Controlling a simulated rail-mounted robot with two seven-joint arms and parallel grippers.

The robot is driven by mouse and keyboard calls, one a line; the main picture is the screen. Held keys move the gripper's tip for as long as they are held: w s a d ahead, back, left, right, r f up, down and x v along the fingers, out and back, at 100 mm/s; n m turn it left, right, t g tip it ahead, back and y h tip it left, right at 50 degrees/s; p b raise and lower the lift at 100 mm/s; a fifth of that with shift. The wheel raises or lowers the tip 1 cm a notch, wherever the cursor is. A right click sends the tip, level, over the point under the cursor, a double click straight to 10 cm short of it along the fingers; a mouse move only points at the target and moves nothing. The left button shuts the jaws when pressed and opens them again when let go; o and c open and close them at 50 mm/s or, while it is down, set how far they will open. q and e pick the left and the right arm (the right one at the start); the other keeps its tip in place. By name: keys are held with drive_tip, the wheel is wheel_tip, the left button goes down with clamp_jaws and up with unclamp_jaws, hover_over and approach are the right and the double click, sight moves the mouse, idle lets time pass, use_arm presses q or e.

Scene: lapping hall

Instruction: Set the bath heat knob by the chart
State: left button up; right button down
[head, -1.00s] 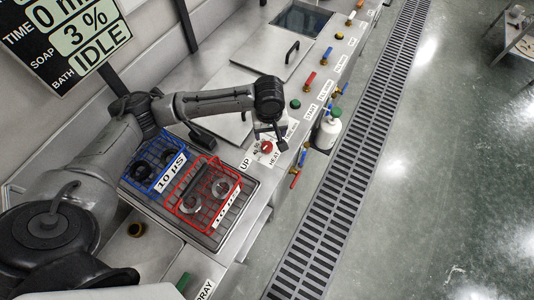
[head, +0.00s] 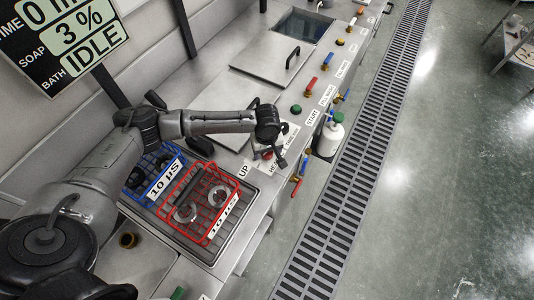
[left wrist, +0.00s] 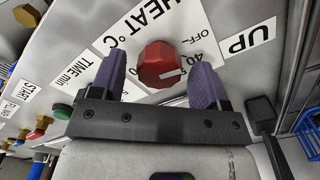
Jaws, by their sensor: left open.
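The red heat knob (left wrist: 160,64) is on the steel panel under the "HEAT °C" label (left wrist: 150,30) in the left wrist view. Its white pointer mark faces right, near the printed "40" and below "OFF" in the picture; the exact setting is hard to tell. My left gripper (left wrist: 157,68) is open, its two purple fingers on either side of the knob; I cannot tell whether they touch it. In the head view my left gripper (head: 276,148) covers most of the knob (head: 267,155). My right gripper is not in view. No heat chart is readable.
A wall display (head: 72,35) reads soap 3% and bath IDLE. Blue (head: 134,183) and red (head: 164,205) wire baskets stand beside the panel. A green button (head: 296,109), coloured valves and a white bottle (head: 329,138) line the front edge.

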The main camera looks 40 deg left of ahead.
use_arm(q)
drive_tip(key=shift+f, duration=0.75)
drive_tip(key=shift+c, duration=0.3)
